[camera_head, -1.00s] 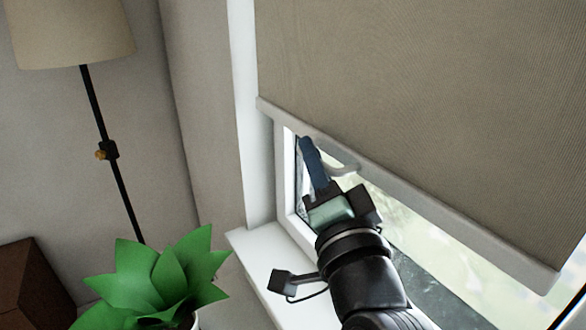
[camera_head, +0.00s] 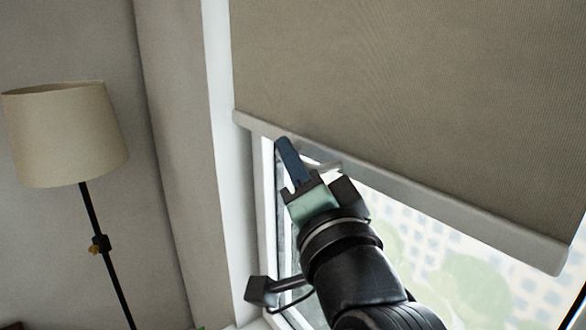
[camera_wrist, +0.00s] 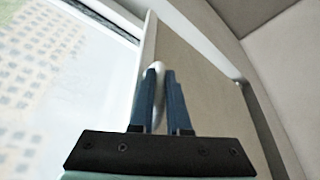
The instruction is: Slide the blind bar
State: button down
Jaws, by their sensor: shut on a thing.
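The blind bar (camera_head: 450,218) is a pale grey strip along the bottom edge of the beige roller blind (camera_head: 410,90). My gripper (camera_head: 285,148) is at this handle, just under the bar. In the wrist view my blue fingers (camera_wrist: 160,82) are shut on the pale handle (camera_wrist: 161,100), which runs between them. The wrist view also shows the blind (camera_wrist: 190,70) behind the fingers. In the head view my fingers partly cover the handle.
The window (camera_head: 440,255) shows bright below the bar, with its white frame (camera_head: 268,215) close left of my gripper. A floor lamp (camera_head: 65,135) stands at the far left by the wall. The space between lamp and window frame is clear.

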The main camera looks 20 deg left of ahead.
jog(key=shift+a+r+p, duration=0.1)
jog(key=shift+r+p, duration=0.45)
jog(key=shift+r, duration=0.75)
jog(key=c, duration=0.9)
grip_release()
jog(key=shift+f, duration=0.1)
jog(key=shift+w, duration=0.1)
jog(key=b+v, duration=0.6)
jog(key=v, duration=0.7)
